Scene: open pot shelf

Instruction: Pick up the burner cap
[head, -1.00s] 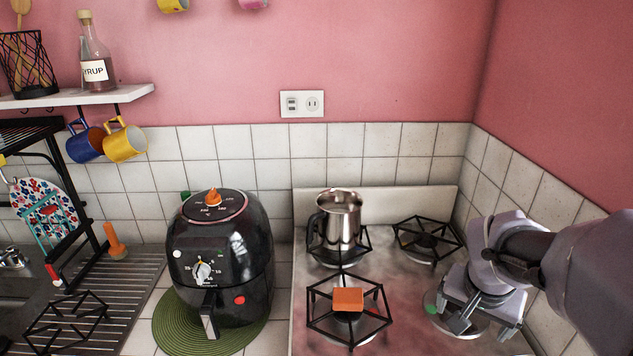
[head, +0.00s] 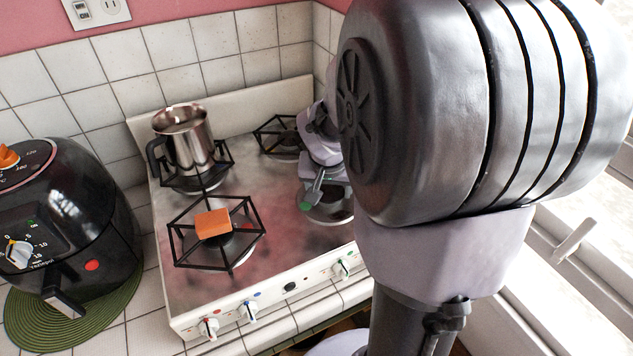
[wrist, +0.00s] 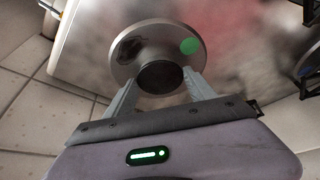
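The burner cap (wrist: 160,77) is a small dark round disc in the wrist view, at the centre of a silver round burner plate (wrist: 127,72). In the head view the plate (head: 330,213) is at the front right of the stove, beneath my gripper (head: 322,190). In the wrist view my gripper (wrist: 160,86) has its two grey fingers apart, one on each side of the cap. I cannot tell whether they touch it. A green spot (wrist: 189,45) shows on the plate. My arm hides part of the stove's right side.
An orange block (head: 213,224) rests on the front left grate (head: 250,217). A metal pot (head: 187,140) stands on the back left burner. The back right grate (head: 272,137) is empty. Stove knobs (head: 248,311) line the front edge. A black air fryer (head: 80,220) stands left.

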